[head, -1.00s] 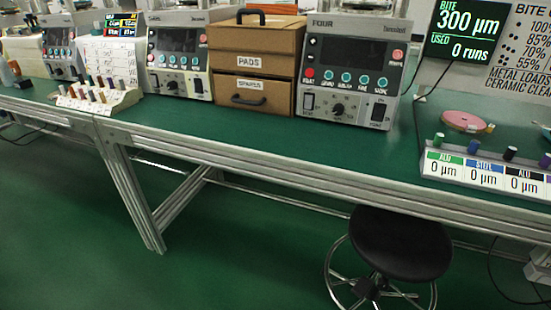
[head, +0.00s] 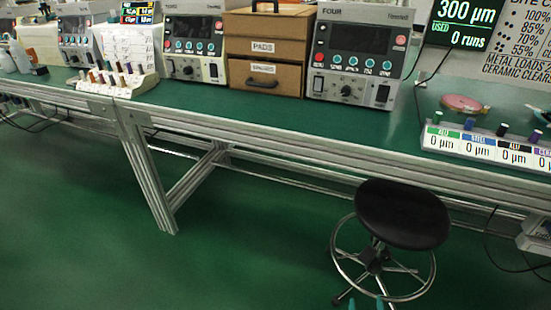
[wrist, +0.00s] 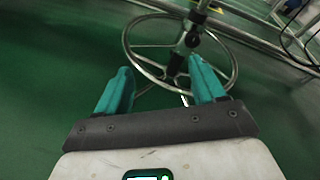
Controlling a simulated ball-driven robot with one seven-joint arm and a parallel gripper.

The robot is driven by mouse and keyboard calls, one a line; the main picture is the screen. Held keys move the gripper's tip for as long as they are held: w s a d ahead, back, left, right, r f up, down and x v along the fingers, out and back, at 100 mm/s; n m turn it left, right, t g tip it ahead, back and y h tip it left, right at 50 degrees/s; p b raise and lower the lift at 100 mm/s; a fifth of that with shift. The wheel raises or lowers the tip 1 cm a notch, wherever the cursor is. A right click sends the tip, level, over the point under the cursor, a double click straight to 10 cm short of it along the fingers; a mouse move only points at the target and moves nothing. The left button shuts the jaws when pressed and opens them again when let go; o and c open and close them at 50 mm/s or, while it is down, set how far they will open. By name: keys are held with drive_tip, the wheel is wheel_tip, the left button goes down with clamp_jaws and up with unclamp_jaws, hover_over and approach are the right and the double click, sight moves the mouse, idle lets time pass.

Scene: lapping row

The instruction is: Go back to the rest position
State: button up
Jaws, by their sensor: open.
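My gripper (wrist: 158,82) shows in the wrist view with its two teal fingers spread apart and nothing between them. The foot ring of the black stool (wrist: 222,35) lies just beyond the fingertips in that view; I cannot tell the exact gap. In the head view only the teal fingertips (head: 365,304) show at the bottom edge, below the stool's base. The black stool (head: 402,213) stands on the green floor in front of the bench.
The green-topped bench (head: 270,118) runs across the view. On it stand a FOUR control unit (head: 360,55), a cardboard drawer box (head: 265,60), a peg rack (head: 115,83) and a labelled peg strip (head: 485,147). Floor left of the stool is clear.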

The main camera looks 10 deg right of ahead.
drive_tip(key=s+a+r+n+g+y, duration=0.15)
drive_tip(key=a+r+n+y, duration=0.4)
drive_tip(key=n, duration=0.65)
drive_tip(key=s+a+r+n+g+y, duration=0.1)
drive_tip(key=s+a+r+n+y, duration=0.1)
drive_tip(key=a+n+y, duration=0.8)
drive_tip(key=s+d+r+n+g+h, duration=0.2)
drive_tip(key=s+d+n+g+h, duration=0.25)
drive_tip(key=s+n, duration=0.35)
drive_tip(key=s+d+r+n+g+h, duration=0.2)
drive_tip(key=s+d+n+g+h, duration=0.3)
drive_tip(key=s, duration=0.4)
wheel_tip(320, 180, up, 28)
drive_tip(key=s+p, duration=0.1)
drive_tip(key=p, duration=2.6)
drive_tip(key=shift+f+n+y+p, duration=0.2)
drive_tip(key=shift+n+y+p, duration=0.1)
drive_tip(key=shift+n, duration=0.1)
